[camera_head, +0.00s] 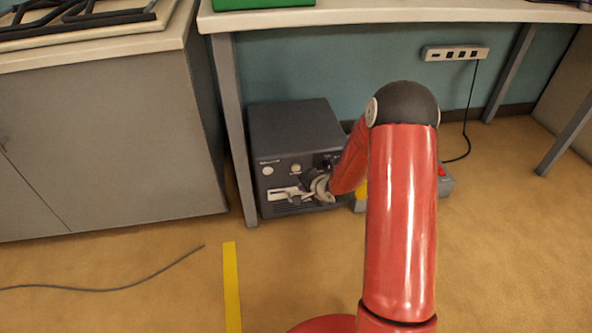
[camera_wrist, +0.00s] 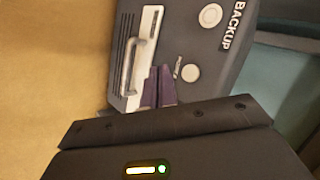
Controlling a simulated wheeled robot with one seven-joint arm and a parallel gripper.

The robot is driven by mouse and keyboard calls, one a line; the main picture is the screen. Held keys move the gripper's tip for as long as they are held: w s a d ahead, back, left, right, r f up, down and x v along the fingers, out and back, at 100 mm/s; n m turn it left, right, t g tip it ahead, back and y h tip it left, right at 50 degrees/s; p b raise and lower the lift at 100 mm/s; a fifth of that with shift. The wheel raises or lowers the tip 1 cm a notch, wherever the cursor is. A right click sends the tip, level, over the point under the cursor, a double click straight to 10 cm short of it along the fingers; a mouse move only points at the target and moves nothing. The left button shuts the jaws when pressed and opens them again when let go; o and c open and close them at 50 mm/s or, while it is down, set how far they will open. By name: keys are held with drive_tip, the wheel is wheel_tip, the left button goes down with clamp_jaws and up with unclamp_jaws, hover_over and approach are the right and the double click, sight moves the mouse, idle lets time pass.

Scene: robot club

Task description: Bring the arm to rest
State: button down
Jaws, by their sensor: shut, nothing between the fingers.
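My arm (camera_head: 400,210) is red with a dark elbow cap and reaches forward and down under the table. My gripper (camera_head: 303,189) is in front of the dark grey box (camera_head: 295,130) on the floor. In the wrist view my gripper (camera_wrist: 159,88) has its two dark fingers together, with nothing between them. The box face in the wrist view (camera_wrist: 192,45) carries a "BACKUP" label, round buttons and a pale panel with a metal handle (camera_wrist: 138,68). The fingertips appear close to that panel; whether they touch it I cannot tell.
A table (camera_head: 400,12) stands over the box, its leg (camera_head: 237,130) just left of it. A grey cabinet (camera_head: 110,150) is at the left. A power strip (camera_head: 455,53) hangs on the wall with a cord. A cable (camera_head: 110,288) and yellow tape (camera_head: 232,285) lie on the open floor.

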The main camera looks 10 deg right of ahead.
drive_tip(key=shift+r, duration=0.1)
drive_tip(key=s+d+r+n+h+p, duration=0.2)
drive_tip(key=s+r, duration=0.3)
drive_tip(key=r, duration=0.7)
drive_tip(key=s+d+r+n+h+p, duration=0.2)
drive_tip(key=s+r+n+h, duration=0.15)
drive_tip(key=r, duration=0.85)
drive_tip(key=s+a+r+n+g+p, duration=0.1)
drive_tip(key=s+r, duration=0.3)
drive_tip(key=s, duration=0.4)
drive_tip(key=s+a+r+n+g+y+p, duration=0.1)
drive_tip(key=s+a+r+n, duration=0.1)
drive_tip(key=s+r, duration=0.3)
drive_tip(key=s+a+r+n+g+p, duration=0.1)
drive_tip(key=s+r, duration=0.3)
drive_tip(key=s, duration=0.9)
drive_tip(key=shift+s+a+r+n+y+p, duration=0.15)
drive_tip(key=shift+a+n+y+p, duration=0.3)
drive_tip(key=shift+n, duration=0.3)
drive_tip(key=shift+d, duration=0.15)
